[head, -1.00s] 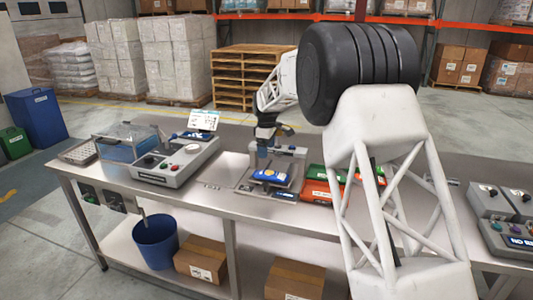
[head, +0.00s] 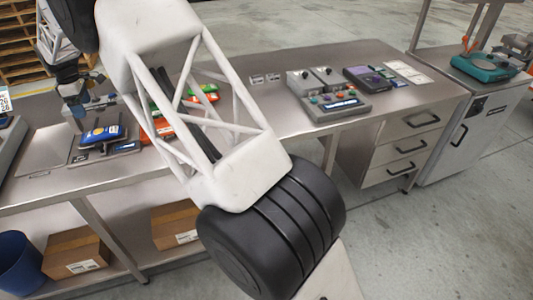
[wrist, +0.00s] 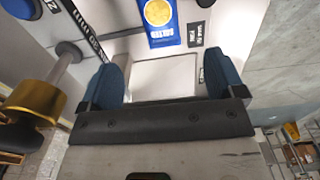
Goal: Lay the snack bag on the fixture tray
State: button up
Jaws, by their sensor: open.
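The snack bag (head: 100,134) is blue with a yellow round print. It lies on or just above a low grey plate with a dark label (head: 124,147), which looks like the fixture tray; contact is unclear. In the wrist view the bag (wrist: 161,20) is beyond my fingertips, with nothing between the fingers. My gripper (head: 76,110) is at the left of the head view, just left of and above the bag. Its two blue fingers (wrist: 166,80) are spread wide in the wrist view.
A grey control box (head: 335,103) is farther right on the steel bench (head: 270,119). Bare bench lies between. A blue bucket (head: 18,262) and cardboard box (head: 76,252) are below.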

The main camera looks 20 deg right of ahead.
jog(key=s+d+r+m, duration=0.3)
jog(key=s+d+r, duration=0.35)
jog(key=d, duration=0.35)
jog(key=s+d+r+m+t, duration=0.1)
jog(key=s+d+r+m, duration=0.3)
jog(key=s+d, duration=0.55)
jog(key=s+d+r+m, duration=0.1)
jog(key=s+d+r, duration=0.5)
jog(key=d, duration=0.5)
jog(key=s+d+m+t, duration=0.1)
jog(key=s+d+m, duration=0.2)
jog(key=s+d, duration=0.5)
jog(key=s+d+m, duration=0.2)
jog(key=s+d, duration=0.2)
jog(key=s, duration=0.7)
jog(key=s+d+f+m, duration=0.2)
jog(key=s+d+f, duration=0.1)
jog(key=s, duration=0.6)
jog(key=s+d+f+m, duration=0.3)
jog(key=s+f, duration=0.1)
jog(key=s, duration=0.5)
jog(key=shift+d+t, duration=0.15)
jog(key=shift+t, duration=0.15)
jog(key=shift+w+f, duration=0.1)
jog(key=shift+c, duration=0.3)
